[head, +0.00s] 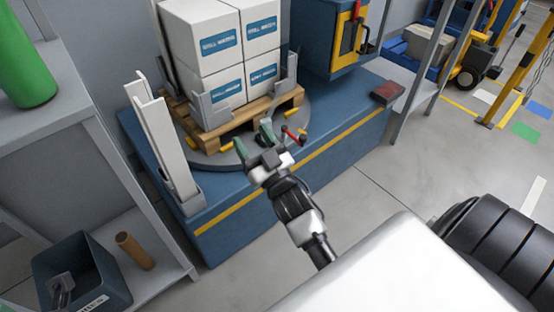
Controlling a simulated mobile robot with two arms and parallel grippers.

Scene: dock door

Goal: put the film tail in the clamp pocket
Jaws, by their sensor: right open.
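My right gripper (254,139) is open, with its two green-padded fingers apart at the front edge of the round turntable (213,158). I see nothing held between the fingers. Just right of it is a small red and dark lever-like part (290,134), with a small yellow-orange piece beside it. I cannot tell whether this belongs to the clamp. I cannot make out the film tail or the clamp pocket; the gripper may hide part of that area. My left gripper is not in view.
White boxes (217,35) stand on a wooden pallet (240,118) on the turntable, upon a blue base (217,220). A pale upright post (164,145) stands left. A grey shelf (140,210) at left holds a dark bin (105,285) and brown tube (135,250).

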